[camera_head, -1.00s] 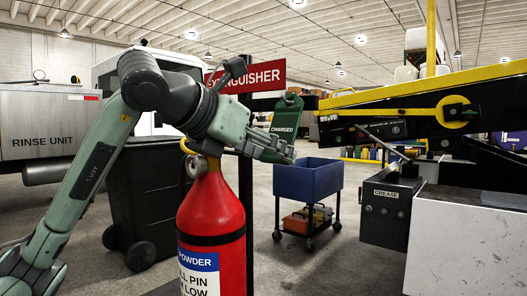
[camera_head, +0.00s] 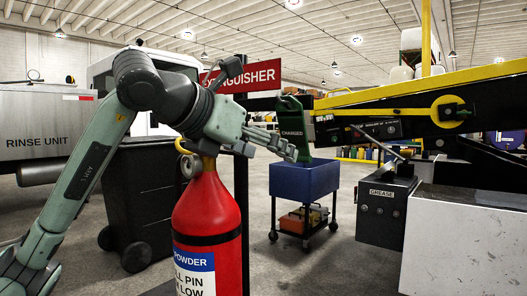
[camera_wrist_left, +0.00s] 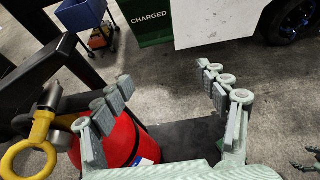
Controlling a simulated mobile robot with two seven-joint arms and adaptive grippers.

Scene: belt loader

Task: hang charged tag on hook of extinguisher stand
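The green charged tag (camera_head: 292,128) stands upright by the dark arm (camera_head: 262,104) that runs right from the extinguisher stand's post (camera_head: 242,190). Its top overlaps the arm's end; the hook itself is too small to make out. My left gripper (camera_head: 288,148) is just left of the tag's lower part. In the left wrist view the gripper (camera_wrist_left: 166,78) has its fingers spread with nothing between them, and the tag (camera_wrist_left: 153,22) shows beyond the fingertips, its top cut off. Part of my right gripper (camera_wrist_left: 308,161) shows at the right edge; its opening cannot be told.
The red extinguisher (camera_head: 207,215) stands right below my left wrist. A red sign (camera_head: 255,76) is just above the gripper. A blue cart (camera_head: 304,180) stands behind the tag, a grease box (camera_head: 385,210) is to the right, and a black bin (camera_head: 145,200) to the left.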

